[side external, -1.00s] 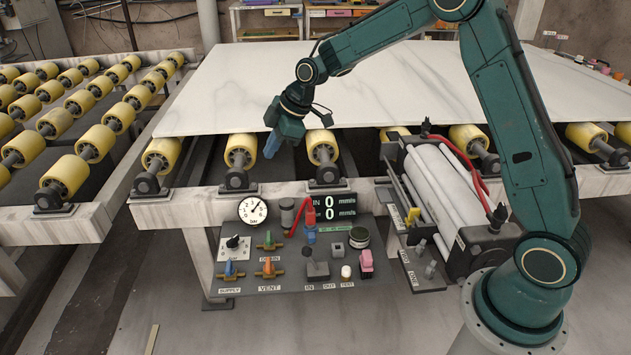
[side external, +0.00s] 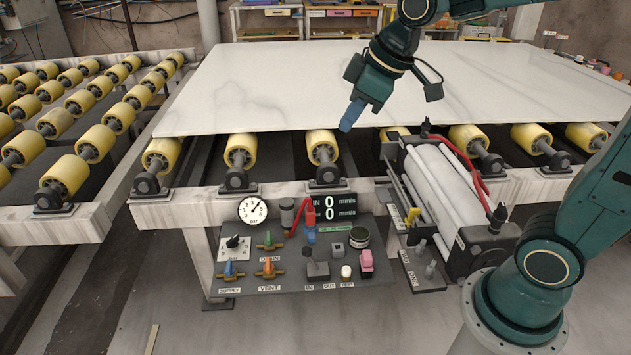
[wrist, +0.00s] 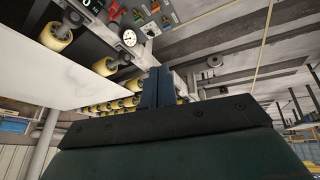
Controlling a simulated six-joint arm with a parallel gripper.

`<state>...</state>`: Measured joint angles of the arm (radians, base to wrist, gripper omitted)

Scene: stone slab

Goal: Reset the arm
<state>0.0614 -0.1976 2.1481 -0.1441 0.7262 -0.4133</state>
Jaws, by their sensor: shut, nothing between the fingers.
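My gripper (side external: 351,115) is in the air over the front edge of the white stone slab (side external: 270,85) in the side view. Its blue fingers point down and slightly left, and they are shut with nothing between them. In the wrist view, the shut fingers (wrist: 157,87) show as two blue bars side by side. The slab (wrist: 60,83) also shows there at the left. The control panel (side external: 290,250) stands below and in front of the gripper, apart from it.
Yellow rollers (side external: 322,147) carry the slab, and another roller table (side external: 65,175) stands at the left. A roller unit with a red hose (side external: 450,190) sits at the right of the panel. Shelves with coloured bins (side external: 340,20) are at the back.

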